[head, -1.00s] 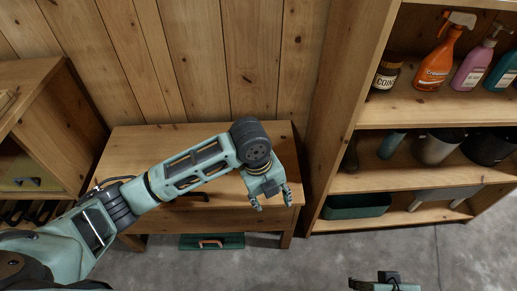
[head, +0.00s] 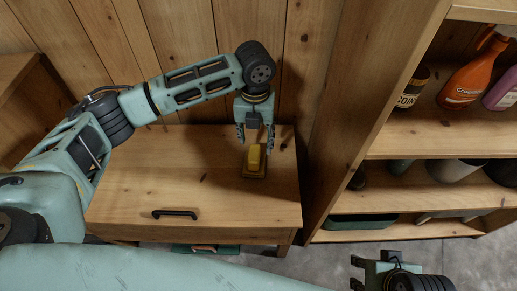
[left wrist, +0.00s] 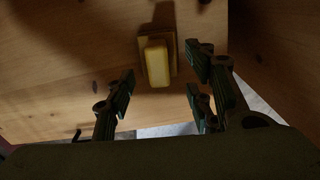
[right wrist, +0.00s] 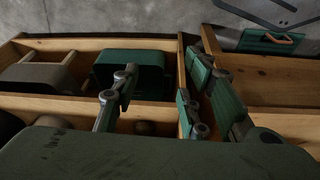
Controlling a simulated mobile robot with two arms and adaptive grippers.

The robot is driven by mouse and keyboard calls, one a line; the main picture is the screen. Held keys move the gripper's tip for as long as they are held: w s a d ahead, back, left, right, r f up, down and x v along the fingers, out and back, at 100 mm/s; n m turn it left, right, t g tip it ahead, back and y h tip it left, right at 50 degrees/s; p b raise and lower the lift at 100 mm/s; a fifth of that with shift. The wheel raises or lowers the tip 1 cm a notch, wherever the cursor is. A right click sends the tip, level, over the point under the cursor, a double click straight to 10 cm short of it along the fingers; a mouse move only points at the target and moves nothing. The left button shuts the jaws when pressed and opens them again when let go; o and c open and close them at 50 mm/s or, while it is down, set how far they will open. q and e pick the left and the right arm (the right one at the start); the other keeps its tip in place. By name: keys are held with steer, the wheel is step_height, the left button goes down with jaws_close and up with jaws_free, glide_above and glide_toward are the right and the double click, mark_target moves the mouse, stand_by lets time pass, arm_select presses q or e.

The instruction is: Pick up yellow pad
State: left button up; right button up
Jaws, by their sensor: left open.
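The yellow pad (head: 255,158) lies on the top of a low wooden cabinet (head: 190,195), near its right back part. It looks like a yellow block on a darker, brownish-yellow base. My left gripper (head: 255,140) points down at the pad, with its fingers apart and nothing between them. In the left wrist view the pad (left wrist: 157,62) shows beyond the open fingertips, roughly midway between them and apart from them. My right gripper (head: 372,270) is at the bottom of the head view. In the right wrist view its fingers (right wrist: 160,92) are apart and empty.
A wooden shelf unit (head: 375,120) stands right of the cabinet. It holds a dark COIN jar (head: 411,87), an orange spray bottle (head: 468,80) and a green bin (head: 358,222). The cabinet has a black handle (head: 175,213). The cabinet top left of the pad is clear.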

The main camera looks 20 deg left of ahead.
mark_target(254, 152)
arm_select(q)
steer(key=f, duration=0.2)
steer(key=f+b, duration=0.1)
steer(key=f, duration=0.1)
steer(key=shift+s+a, duration=0.1)
steer(key=shift+s, duration=0.3)
step_height(254, 152, down, 3)
steer(key=shift+s+f+b, duration=0.1)
steer(key=shift+b, duration=0.65)
steer(key=shift+f, duration=0.1)
arm_select(e)
steer(key=w+t, duration=0.1)
steer(key=w, duration=0.1)
steer(key=w+a+t, duration=0.1)
steer(key=w+t, duration=0.1)
steer(key=w, duration=0.1)
steer(key=shift+w+a+y, duration=0.3)
steer(key=shift+a+y, duration=0.05)
steer(key=shift+y, duration=0.05)
arm_select(q)
jaws_close()
arm_select(e)
steer(key=shift+r, duration=0.1)
